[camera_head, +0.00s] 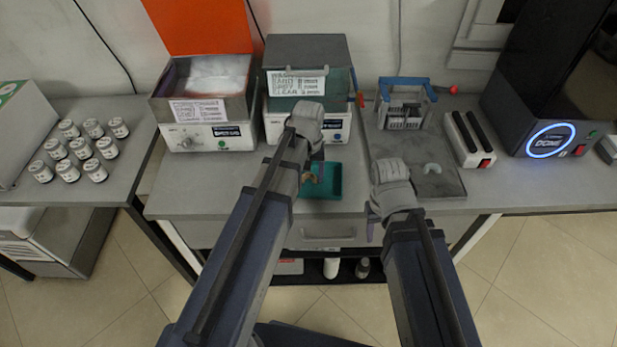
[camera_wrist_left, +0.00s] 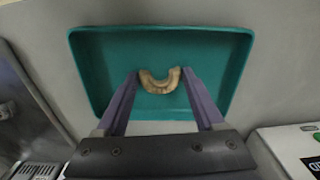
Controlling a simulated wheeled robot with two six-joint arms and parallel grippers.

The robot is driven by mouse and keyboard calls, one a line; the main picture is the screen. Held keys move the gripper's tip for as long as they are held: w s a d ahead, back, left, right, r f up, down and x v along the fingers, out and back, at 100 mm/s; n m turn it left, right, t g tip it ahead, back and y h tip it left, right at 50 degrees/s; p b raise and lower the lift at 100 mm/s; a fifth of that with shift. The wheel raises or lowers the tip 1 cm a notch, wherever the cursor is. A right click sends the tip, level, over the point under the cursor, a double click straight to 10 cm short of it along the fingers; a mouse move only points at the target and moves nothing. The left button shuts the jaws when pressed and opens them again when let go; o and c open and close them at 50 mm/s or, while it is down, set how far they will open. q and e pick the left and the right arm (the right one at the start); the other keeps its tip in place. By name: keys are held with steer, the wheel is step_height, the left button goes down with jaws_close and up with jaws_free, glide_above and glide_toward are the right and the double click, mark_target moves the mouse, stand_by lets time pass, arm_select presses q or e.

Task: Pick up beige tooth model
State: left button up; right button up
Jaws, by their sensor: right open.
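The beige tooth model (camera_wrist_left: 160,86), a small U-shaped arch, lies in a teal tray (camera_wrist_left: 92,58) on the table. In the head view the tray (camera_head: 335,182) is partly hidden by my left arm, and the model (camera_head: 308,177) shows only in part. My left gripper (camera_wrist_left: 160,76) points down at the tray with its purple fingers apart, one on each side of the model. A narrow gap seems to show at each side. My right gripper (camera_head: 371,229) is open near the table's front edge, its fingers mostly hidden by the wrist.
A pale arch-shaped model (camera_head: 432,168) lies on a grey mat (camera_head: 448,188) to the right, with a blue-handled rack (camera_head: 405,112) behind it. Two box-like machines (camera_head: 205,130) (camera_head: 340,128) stand behind the tray. A black device (camera_head: 545,85) is at the right; several jars (camera_head: 82,148) stand left.

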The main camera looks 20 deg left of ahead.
arm_select(q)
steer(key=c, duration=0.8)
steer(key=shift+c, duration=0.2)
steer(key=shift+r, duration=0.1)
